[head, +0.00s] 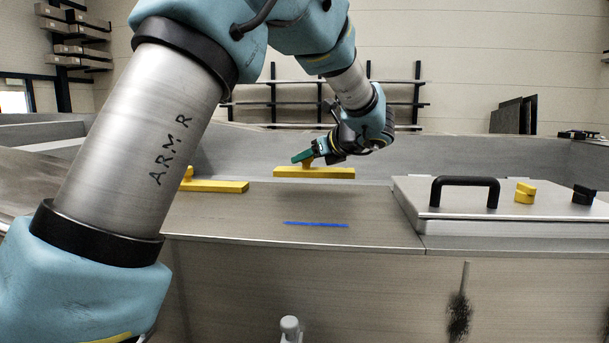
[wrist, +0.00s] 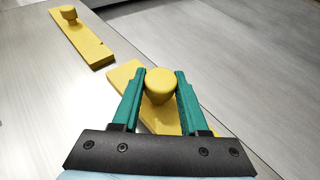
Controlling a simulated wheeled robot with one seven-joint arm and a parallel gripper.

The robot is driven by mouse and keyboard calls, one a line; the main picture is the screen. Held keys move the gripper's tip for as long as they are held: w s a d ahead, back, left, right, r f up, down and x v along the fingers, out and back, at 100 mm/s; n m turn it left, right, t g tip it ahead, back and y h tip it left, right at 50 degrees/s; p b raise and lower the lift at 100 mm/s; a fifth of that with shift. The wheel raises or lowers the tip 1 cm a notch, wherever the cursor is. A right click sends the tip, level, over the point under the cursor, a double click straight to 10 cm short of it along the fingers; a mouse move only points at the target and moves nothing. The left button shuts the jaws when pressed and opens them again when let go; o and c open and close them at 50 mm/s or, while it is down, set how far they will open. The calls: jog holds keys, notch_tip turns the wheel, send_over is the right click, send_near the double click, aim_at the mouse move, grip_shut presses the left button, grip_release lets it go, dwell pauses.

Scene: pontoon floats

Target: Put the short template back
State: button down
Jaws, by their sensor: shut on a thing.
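My gripper (head: 303,157) is shut on the round knob of a yellow template (head: 325,173), seemingly the short one. In the wrist view its green fingers (wrist: 160,78) stand on both sides of the knob, and the template (wrist: 125,74) runs slantwise beneath, partly hidden by the fingers and mount. In the head view it appears just above the far edge of the metal deck (head: 250,224). A second yellow template (head: 220,186) with a knob lies on the deck to the left; it looks longer in the wrist view (wrist: 82,40). My arm may hide its left end in the head view.
A blue strip (head: 316,224) marks the deck nearer me, with bare metal around it. At right is a raised metal lid (head: 420,205) with a black handle (head: 465,181), a yellow knob (head: 525,192) and a black knob (head: 583,195). A metal wall (head: 240,155) stands behind.

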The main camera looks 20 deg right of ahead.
aim_at(313, 170)
jog(key=shift+f, duration=2.1)
jog(key=shift+f, duration=0.2)
jog(key=shift+c, duration=2.1)
grip_release()
jog(key=shift+s, duration=0.1)
jog(key=shift+r, duration=0.25)
jog(key=b+v, duration=0.1)
jog(key=v, duration=1.1)
jog(key=shift+d+f, duration=0.1)
